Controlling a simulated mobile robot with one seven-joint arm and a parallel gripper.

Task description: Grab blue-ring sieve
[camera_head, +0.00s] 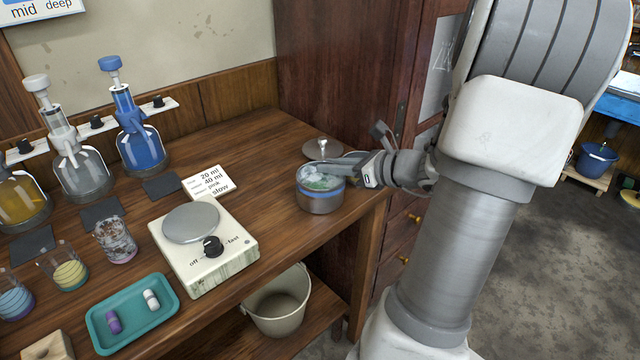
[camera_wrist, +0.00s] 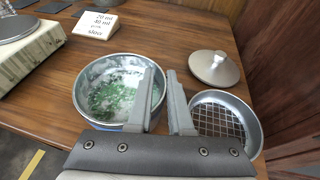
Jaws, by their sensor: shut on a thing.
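The blue-ring sieve (camera_head: 321,203) appears to be the round metal vessel with a blue band, standing upright on the bench near its right edge. It holds green bits and whitish, frosty-looking matter that hide its bottom, so I see no mesh in it. It also shows in the wrist view (camera_wrist: 88,108). My gripper (camera_head: 352,172) reaches in from the right. In the wrist view my gripper (camera_wrist: 163,82) has one finger inside the rim and one outside, shut on the right wall. Whether the vessel is lifted I cannot tell.
A second round sieve with a visible mesh (camera_wrist: 222,124) stands close right of my fingers. A knobbed metal lid (camera_wrist: 214,68) lies behind it. A sign card (camera_head: 208,183) and a hotplate (camera_head: 204,246) stand left. A bucket (camera_head: 278,303) sits on the shelf below.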

